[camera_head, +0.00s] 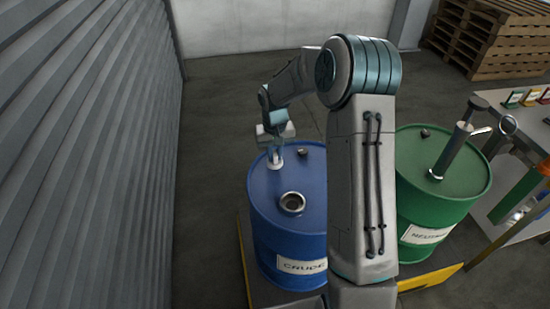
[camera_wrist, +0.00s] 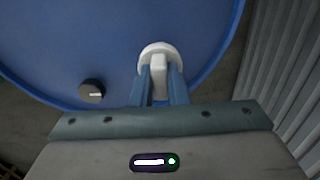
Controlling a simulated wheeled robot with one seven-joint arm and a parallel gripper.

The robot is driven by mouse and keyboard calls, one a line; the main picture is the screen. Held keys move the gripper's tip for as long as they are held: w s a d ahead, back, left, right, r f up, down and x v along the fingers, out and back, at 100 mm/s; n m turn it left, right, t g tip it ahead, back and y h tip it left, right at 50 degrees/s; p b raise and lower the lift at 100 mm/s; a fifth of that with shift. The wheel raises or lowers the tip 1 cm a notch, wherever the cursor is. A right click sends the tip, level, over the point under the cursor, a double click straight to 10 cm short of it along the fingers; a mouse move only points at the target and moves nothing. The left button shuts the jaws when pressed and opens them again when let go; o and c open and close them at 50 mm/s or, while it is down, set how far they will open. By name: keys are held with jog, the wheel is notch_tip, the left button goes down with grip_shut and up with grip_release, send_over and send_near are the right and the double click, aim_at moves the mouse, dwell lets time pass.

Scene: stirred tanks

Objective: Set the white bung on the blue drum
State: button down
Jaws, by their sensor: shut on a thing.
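The blue drum (camera_head: 262,230), labelled CRUDE, stands left of my arm in the head view; its top also fills much of the wrist view (camera_wrist: 60,40). My gripper (camera_head: 275,150) points down over the far left part of the drum's top. In the wrist view my gripper (camera_wrist: 160,82) is shut on the upright tab of the white bung (camera_wrist: 158,50). The bung's round flange (camera_head: 275,166) is at or just above the drum's top; I cannot tell whether it touches. What is beneath the bung is hidden.
A pale ring with a dark centre (camera_head: 292,202) and a small dark cap (camera_head: 302,152) are on the drum's top. A green drum (camera_head: 440,205) with a pump (camera_head: 452,150) stands right. A corrugated wall (camera_head: 85,160) is left; pallets (camera_head: 490,40) stand at the back.

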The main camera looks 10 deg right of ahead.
jog(key=shift+f, duration=1)
jog(key=shift+f, duration=0.1)
jog(key=shift+f, duration=0.15)
jog(key=c, duration=1.4)
grip_release()
jog(key=shift+r, duration=0.2)
